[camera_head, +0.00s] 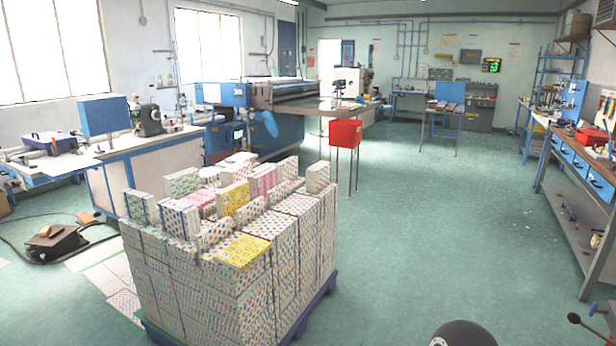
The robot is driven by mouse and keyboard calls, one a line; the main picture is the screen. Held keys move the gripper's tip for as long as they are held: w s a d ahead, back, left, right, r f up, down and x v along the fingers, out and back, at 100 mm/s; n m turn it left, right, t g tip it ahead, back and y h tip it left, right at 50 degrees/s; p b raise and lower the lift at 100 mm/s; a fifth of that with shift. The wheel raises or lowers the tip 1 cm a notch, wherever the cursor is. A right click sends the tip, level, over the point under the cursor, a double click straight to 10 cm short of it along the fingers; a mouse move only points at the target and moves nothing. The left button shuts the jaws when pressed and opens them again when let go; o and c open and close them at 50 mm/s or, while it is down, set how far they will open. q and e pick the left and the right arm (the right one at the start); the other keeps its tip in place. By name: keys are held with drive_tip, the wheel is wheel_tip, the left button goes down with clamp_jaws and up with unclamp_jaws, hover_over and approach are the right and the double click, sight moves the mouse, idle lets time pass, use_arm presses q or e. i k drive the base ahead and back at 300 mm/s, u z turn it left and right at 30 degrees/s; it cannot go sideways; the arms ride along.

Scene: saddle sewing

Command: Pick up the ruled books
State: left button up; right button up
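A large block of stacked books (235,285) with colourful dotted covers stands on a blue pallet (318,306) at the lower left of the middle. Its top is uneven, with some books lying flat and some on edge. A yellow-covered book (243,250) lies flat on the front of the top, and another yellow one (234,198) and a pink one (263,181) show behind it. I cannot tell which books are ruled, as no inner pages show. Neither of my grippers is in view.
A red box on thin legs (345,133) stands just behind the stack. A long blue machine (270,125) and a white-topped bench (145,140) lie beyond it. A workbench (570,150) runs along the right. The green floor (430,220) between is clear.

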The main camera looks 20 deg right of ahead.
sight(318, 176)
drive_tip(key=u, duration=0.05)
drive_tip(key=k, duration=0.4)
drive_tip(key=z, duration=0.9)
drive_tip(key=i, duration=1.3)
drive_tip(key=z, duration=0.8)
drive_tip(key=i, duration=1.3)
drive_tip(key=u, duration=0.35)
drive_tip(key=i, duration=1.25)
drive_tip(key=u, duration=1.2)
drive_tip(key=i, duration=0.75)
drive_tip(key=u, duration=0.5)
drive_tip(key=k, duration=0.85)
drive_tip(key=u, duration=0.25)
drive_tip(key=i, duration=0.3)
drive_tip(key=z, duration=0.1)
